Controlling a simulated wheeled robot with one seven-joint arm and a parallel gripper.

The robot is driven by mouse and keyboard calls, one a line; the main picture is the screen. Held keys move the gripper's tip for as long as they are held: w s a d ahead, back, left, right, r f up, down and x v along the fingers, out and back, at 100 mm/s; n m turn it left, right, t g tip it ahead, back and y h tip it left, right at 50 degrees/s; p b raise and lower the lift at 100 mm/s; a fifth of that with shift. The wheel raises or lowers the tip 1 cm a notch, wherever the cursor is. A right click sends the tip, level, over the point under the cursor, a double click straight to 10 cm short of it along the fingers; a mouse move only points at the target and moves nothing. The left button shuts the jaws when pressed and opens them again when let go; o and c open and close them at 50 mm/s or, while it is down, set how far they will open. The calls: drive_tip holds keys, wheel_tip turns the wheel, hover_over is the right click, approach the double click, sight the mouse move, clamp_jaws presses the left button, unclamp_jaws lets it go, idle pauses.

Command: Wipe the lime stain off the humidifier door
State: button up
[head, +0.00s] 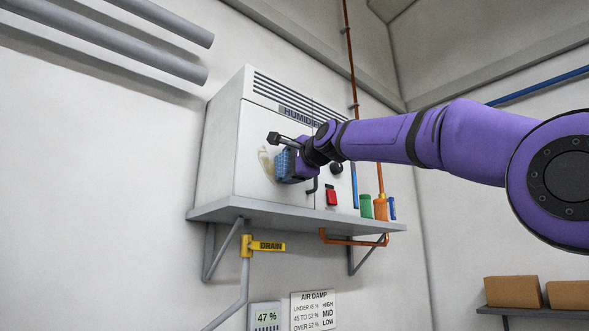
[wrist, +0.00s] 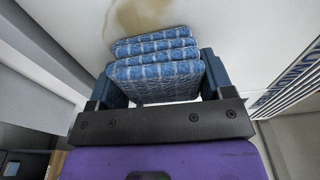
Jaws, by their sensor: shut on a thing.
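The humidifier (head: 225,150) is a white box on a grey wall shelf. A tan lime stain (head: 265,162) marks its door (head: 253,125), and in the wrist view the stain (wrist: 145,16) shows just beyond the cloth. My gripper (head: 292,165) is shut on a folded blue checked cloth (wrist: 155,70), held between both fingers. In the head view the cloth (head: 286,163) is at the door, just right of the stain and covering part of that area. I cannot tell whether the cloth touches the door.
The shelf (head: 290,214) holds a green container (head: 366,206) and an orange bottle (head: 380,207) at its right end. A red switch (head: 331,195) and a dark knob (head: 336,168) are right of my gripper. A yellow drain handle (head: 268,246) is below the shelf.

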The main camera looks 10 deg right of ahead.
sight(258, 156)
drive_tip(key=shift+s+a, duration=0.8)
drive_tip(key=shift+a, duration=0.4)
drive_tip(key=shift+s+a, duration=0.75)
drive_tip(key=shift+a, duration=0.45)
drive_tip(key=shift+s+a, duration=0.8)
drive_tip(key=shift+a, duration=0.4)
drive_tip(key=shift+r, duration=0.65)
drive_tip(key=shift+d+r, duration=0.15)
drive_tip(key=shift+d, duration=0.05)
drive_tip(key=shift+w+d, duration=0.95)
drive_tip(key=shift+d, duration=0.4)
drive_tip(key=shift+w+d, duration=0.9)
drive_tip(key=shift+d, duration=0.4)
drive_tip(key=shift+w+d, duration=0.95)
drive_tip(key=shift+d, duration=0.4)
drive_tip(key=shift+d+v, duration=0.15)
drive_tip(key=shift+v, duration=1.35)
drive_tip(key=shift+d+v, duration=0.15)
drive_tip(key=shift+v, duration=1.35)
drive_tip(key=shift+d, duration=0.1)
